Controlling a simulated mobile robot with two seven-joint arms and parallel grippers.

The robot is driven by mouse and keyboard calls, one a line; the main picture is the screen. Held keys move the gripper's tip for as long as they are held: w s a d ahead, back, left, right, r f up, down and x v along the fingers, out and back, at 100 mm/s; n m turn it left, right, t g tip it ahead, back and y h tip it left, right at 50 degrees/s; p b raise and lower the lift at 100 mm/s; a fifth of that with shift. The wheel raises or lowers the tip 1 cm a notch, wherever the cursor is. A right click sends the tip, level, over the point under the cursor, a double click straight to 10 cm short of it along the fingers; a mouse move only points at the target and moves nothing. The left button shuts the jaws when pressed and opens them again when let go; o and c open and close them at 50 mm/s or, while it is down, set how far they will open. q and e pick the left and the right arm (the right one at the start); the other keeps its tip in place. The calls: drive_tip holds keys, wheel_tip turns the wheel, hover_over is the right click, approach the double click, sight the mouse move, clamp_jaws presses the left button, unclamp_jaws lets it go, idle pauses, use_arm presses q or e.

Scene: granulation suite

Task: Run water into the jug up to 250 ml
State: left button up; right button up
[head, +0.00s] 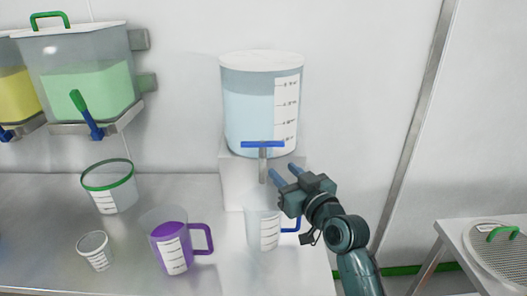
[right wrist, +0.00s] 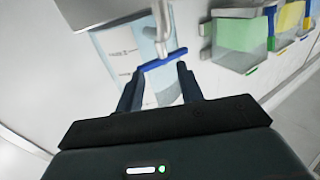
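The clear water tank (head: 248,110) holds pale blue water and stands on a white stand. Its tap has a blue cross-handle (head: 262,144), lying left to right, above a grey spout (head: 262,172). The clear jug (head: 258,226) with a blue handle stands upright under the spout; its right side is partly hidden by my right arm. I see no clear water level in it. My right gripper (head: 287,175) is open, just below and right of the tap handle. In the right wrist view the blue handle (right wrist: 162,60) lies just beyond the parted fingertips, apparently ungripped. My left gripper is out of view.
A purple-filled jug (head: 172,245), a small cup (head: 95,250) and a green-rimmed beaker (head: 110,188) stand left on the steel bench. Green (head: 90,90) and yellow (head: 12,95) tanks hang at the left. A side table with a sieve (head: 497,250) stands right.

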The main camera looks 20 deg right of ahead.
sight(265, 154)
drive_tip(key=w, duration=0.3)
drive_tip(key=w+a, duration=0.1)
drive_tip(key=w, duration=0.3)
drive_tip(key=w+a+p, duration=0.1)
drive_tip(key=w, duration=0.2)
drive_tip(key=shift+w+a, duration=0.1)
drive_tip(key=shift+w, duration=0.25)
drive_tip(key=shift+c, duration=0.3)
clamp_jaws()
